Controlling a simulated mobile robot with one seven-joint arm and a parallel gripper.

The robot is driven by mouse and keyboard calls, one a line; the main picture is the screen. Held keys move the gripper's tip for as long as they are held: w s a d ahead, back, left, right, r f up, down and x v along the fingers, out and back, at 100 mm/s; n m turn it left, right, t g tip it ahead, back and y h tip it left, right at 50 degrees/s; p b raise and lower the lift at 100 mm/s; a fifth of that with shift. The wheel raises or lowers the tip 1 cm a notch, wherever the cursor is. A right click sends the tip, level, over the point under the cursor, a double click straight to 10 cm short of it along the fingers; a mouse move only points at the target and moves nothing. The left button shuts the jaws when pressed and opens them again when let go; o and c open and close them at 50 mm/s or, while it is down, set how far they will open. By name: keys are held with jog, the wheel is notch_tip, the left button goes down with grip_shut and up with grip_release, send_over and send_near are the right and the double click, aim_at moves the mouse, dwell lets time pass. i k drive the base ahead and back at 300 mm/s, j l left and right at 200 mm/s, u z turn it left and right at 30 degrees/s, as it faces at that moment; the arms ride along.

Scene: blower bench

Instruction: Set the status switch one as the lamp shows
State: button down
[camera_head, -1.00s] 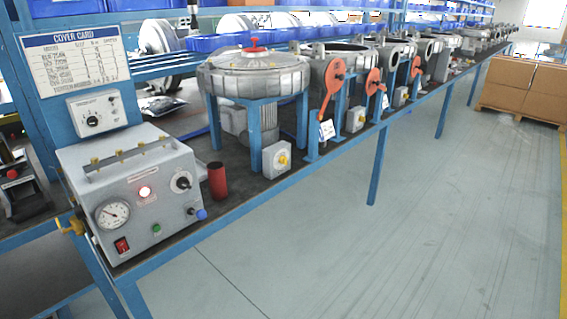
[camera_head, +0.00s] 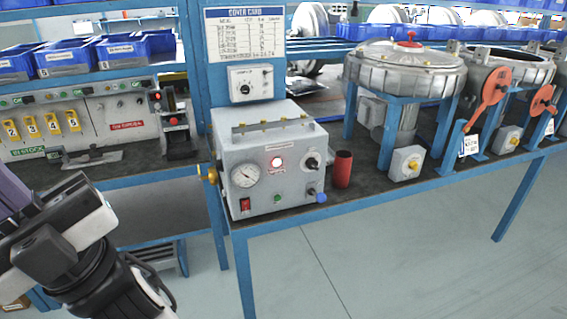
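A grey test box (camera_head: 262,170) stands on the bench in the middle. A round lamp (camera_head: 277,162) on its front is lit red with a bright centre. A black rotary knob (camera_head: 312,163) is to the right of the lamp. A smaller grey control box (camera_head: 250,85) with one black knob (camera_head: 244,89) sits above, under the cover card (camera_head: 243,33). The labels are too small to tell which knob is status switch one, and the knob positions are unclear. Part of my arm shows at the lower left, apart from the boxes; no gripper fingers are visible.
The test box carries a gauge (camera_head: 245,178), a red rocker switch (camera_head: 245,204) and a blue knob (camera_head: 321,197). A red cylinder (camera_head: 343,169) stands beside it. A panel with yellow tags (camera_head: 53,123) is at the left. Blower housings fill the bench rightward; the front floor is clear.

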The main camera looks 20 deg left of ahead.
aim_at(413, 165)
jog(key=i+l, duration=0.25)
jog(key=l, duration=0.15)
jog(key=i+l, duration=0.2)
jog(key=l, duration=0.2)
jog(key=i+l, duration=0.25)
jog(key=l, duration=0.15)
jog(key=i+l, duration=0.2)
jog(key=l, duration=0.2)
jog(key=i+l, duration=0.25)
jog(key=l, duration=0.15)
jog(key=i+l, duration=0.25)
jog(key=l, duration=0.15)
